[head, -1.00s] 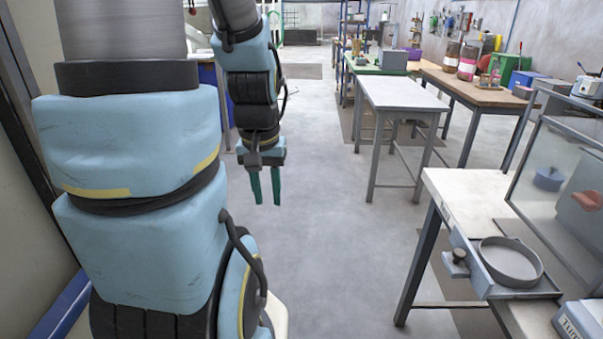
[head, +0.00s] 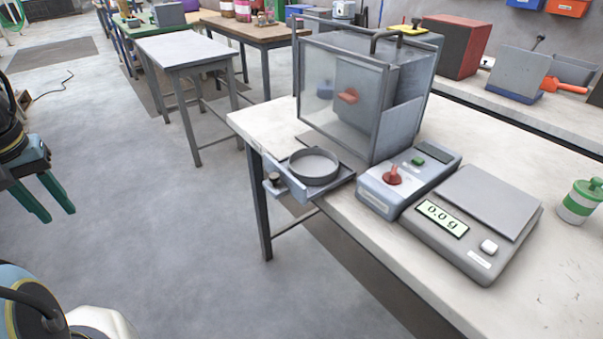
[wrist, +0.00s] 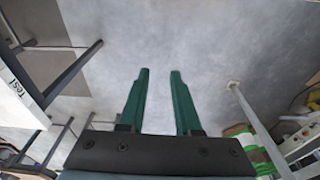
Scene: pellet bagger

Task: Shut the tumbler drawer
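The tumbler drawer (head: 294,186) is pulled out from the front of the clear-walled tumbler box (head: 344,95). It juts past the table's front edge. A round grey dish (head: 314,167) sits in the drawer. A small dark knob (head: 272,180) is on the drawer's front end. My gripper (head: 52,202) hangs at the left of the head view, fingers down, well apart from the drawer. In the wrist view my gripper (wrist: 160,72) has two green fingers apart with only bare floor between them. The drawer is not recognisable in the wrist view.
A control box (head: 405,182) with a red switch and a scale (head: 475,222) reading 0.0 g stand right of the tumbler on the white table (head: 262,122). A green-lidded jar (head: 580,201) is at far right. The floor (head: 150,230) between gripper and drawer is clear.

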